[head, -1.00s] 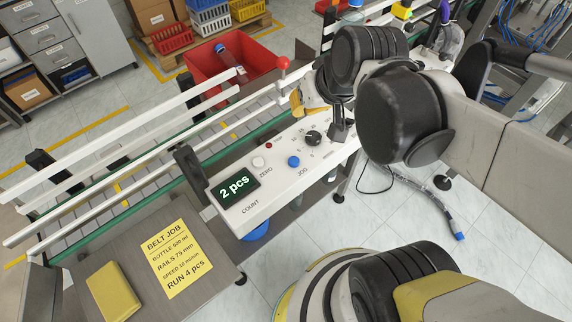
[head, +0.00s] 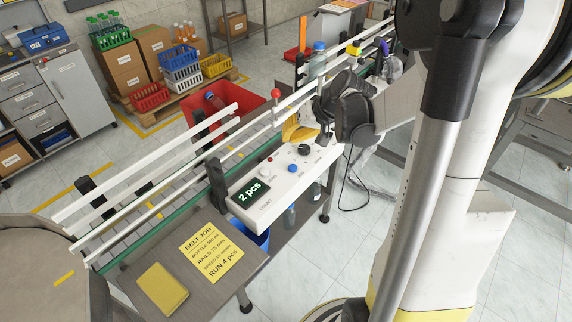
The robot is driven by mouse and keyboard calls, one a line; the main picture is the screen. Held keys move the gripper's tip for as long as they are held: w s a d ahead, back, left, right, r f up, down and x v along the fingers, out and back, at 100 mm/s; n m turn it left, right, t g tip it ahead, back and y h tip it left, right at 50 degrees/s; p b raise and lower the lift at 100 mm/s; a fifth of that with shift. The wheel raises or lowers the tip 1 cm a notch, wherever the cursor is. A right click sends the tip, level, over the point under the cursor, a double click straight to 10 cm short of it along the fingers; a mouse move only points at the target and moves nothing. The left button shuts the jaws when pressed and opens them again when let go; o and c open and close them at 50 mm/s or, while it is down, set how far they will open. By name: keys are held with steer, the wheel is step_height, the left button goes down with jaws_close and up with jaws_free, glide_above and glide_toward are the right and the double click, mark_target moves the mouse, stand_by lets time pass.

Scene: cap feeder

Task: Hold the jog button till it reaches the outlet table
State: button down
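The blue jog button (head: 293,168) is on the white control panel (head: 270,205), beside a black dial (head: 304,150). The panel's display (head: 250,191) reads "2 pcs". My gripper (head: 324,138) is over the panel's far right end, apart from the jog button. It is small and dark, and its fingers cannot be made out clearly. A clear bottle with a blue cap (head: 318,62) stands upright at the belt's far end.
White rails (head: 150,190) run along the belt. A red bin (head: 245,108) holding a bottle stands behind it. A job card (head: 211,252) reading "RUN 4 pcs" and a yellow pad (head: 162,289) lie on the grey side table (head: 215,290). My arm fills the right side.

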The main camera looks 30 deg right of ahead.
mark_target(293, 167)
steer(key=shift+w, duration=0.1)
steer(key=shift+f, duration=0.2)
step_height(293, 167, down, 8)
steer(key=b, duration=0.7)
steer(key=shift+f, duration=0.25)
stand_by(1.0)
steer(key=shift+f+b, duration=0.4)
